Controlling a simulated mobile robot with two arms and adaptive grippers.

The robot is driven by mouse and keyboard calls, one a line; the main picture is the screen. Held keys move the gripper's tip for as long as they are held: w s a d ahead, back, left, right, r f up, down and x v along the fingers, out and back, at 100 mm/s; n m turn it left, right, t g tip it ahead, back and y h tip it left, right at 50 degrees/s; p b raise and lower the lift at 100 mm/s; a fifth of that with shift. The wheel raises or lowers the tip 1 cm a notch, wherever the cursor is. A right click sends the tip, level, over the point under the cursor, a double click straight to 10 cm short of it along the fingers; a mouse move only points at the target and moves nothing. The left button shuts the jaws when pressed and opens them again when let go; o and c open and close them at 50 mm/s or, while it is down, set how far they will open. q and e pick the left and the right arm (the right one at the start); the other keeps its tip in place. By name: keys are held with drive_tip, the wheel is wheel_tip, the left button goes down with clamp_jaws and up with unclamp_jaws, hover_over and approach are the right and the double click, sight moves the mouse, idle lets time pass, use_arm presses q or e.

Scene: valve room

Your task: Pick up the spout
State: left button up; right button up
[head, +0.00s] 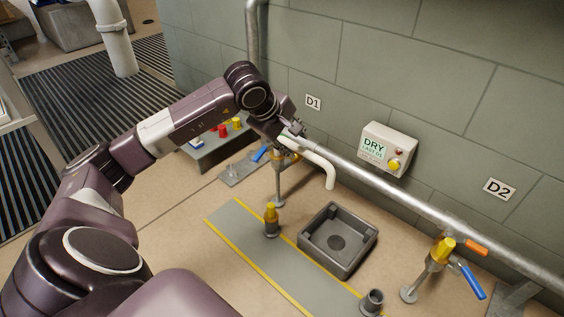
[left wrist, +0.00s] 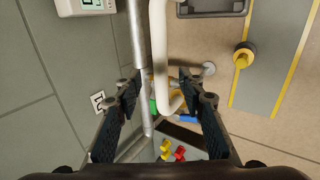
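The spout (head: 318,165) is a cream bent pipe by the D1 valve stand (head: 279,185), its free end turned down beside the sink. In the left wrist view the spout (left wrist: 159,45) runs from the top edge to a hooked bend near the fingers. My left gripper (head: 287,136) is at the spout's valve end. In the left wrist view the left gripper (left wrist: 158,80) is open, with one finger on each side of the pipe and gaps showing. I cannot tell how deep the pipe sits between them. My right gripper is not in view.
A steel wall pipe (head: 400,195) runs close behind the spout. A dark square sink (head: 338,240) and a yellow-capped post (head: 271,220) stand below. The DRY box (head: 387,149) hangs on the wall. A second valve (head: 437,255) stands at right. Grey floor strip is mostly clear.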

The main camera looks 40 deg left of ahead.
sight(300, 149)
use_arm(q)
drive_tip(key=b+x, duration=0.3)
drive_tip(key=shift+f, duration=0.4)
drive_tip(key=shift+w+f, duration=0.35)
clamp_jaws()
drive_tip(key=shift+r, duration=0.1)
